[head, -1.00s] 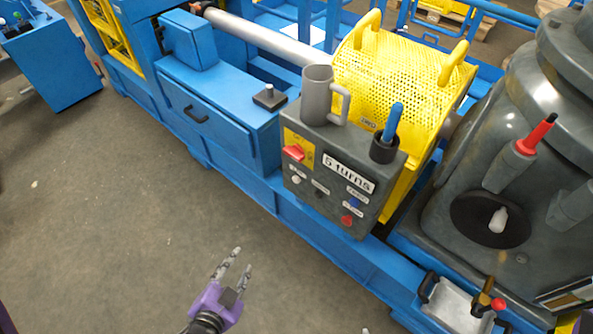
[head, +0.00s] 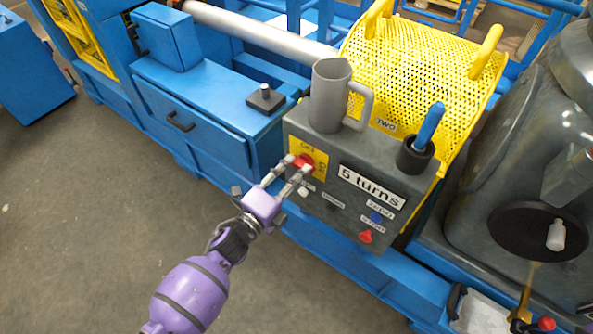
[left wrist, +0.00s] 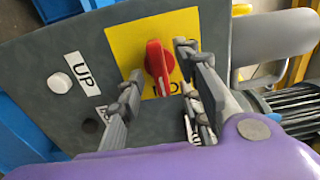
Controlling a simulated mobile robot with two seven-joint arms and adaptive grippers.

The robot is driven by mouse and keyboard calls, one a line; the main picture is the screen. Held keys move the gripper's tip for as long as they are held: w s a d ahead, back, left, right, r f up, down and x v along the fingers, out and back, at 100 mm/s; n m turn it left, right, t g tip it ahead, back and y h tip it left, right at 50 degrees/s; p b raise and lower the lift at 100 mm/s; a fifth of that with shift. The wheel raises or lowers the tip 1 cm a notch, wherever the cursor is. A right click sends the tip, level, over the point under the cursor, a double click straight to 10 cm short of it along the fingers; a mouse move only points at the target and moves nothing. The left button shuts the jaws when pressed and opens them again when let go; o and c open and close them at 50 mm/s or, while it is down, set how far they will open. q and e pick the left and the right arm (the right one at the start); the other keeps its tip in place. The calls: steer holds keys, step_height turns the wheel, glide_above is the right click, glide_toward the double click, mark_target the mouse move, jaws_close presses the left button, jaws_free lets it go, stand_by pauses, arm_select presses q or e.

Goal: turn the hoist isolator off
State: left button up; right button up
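The hoist isolator is a red rotary knob (head: 304,161) on a yellow plate (head: 318,158), on the front of a grey control box (head: 330,190). The knob also shows in the left wrist view (left wrist: 158,62). My left gripper (head: 296,166) reaches it from the lower left, fingers pointing at the plate. In the left wrist view my left gripper (left wrist: 160,68) is open, one finger each side of the knob, with yellow plate visible between fingers and knob. Whether a finger touches it I cannot tell. The plate's lettering is partly covered. My right gripper is out of view.
A grey mug (head: 330,97) and a dark cup (head: 414,156) with a blue handle stand on the box. White (head: 303,191), blue (head: 376,217) and red (head: 365,237) controls sit below. A yellow perforated guard (head: 415,65) rises behind. The floor at left is clear.

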arm_select(q)
steer(key=shift+w+d, duration=0.3)
steer(key=shift+w, duration=0.2)
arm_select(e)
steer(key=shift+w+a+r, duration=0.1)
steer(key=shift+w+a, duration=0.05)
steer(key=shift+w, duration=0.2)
arm_select(q)
steer(key=shift+c, duration=0.2)
jaws_close()
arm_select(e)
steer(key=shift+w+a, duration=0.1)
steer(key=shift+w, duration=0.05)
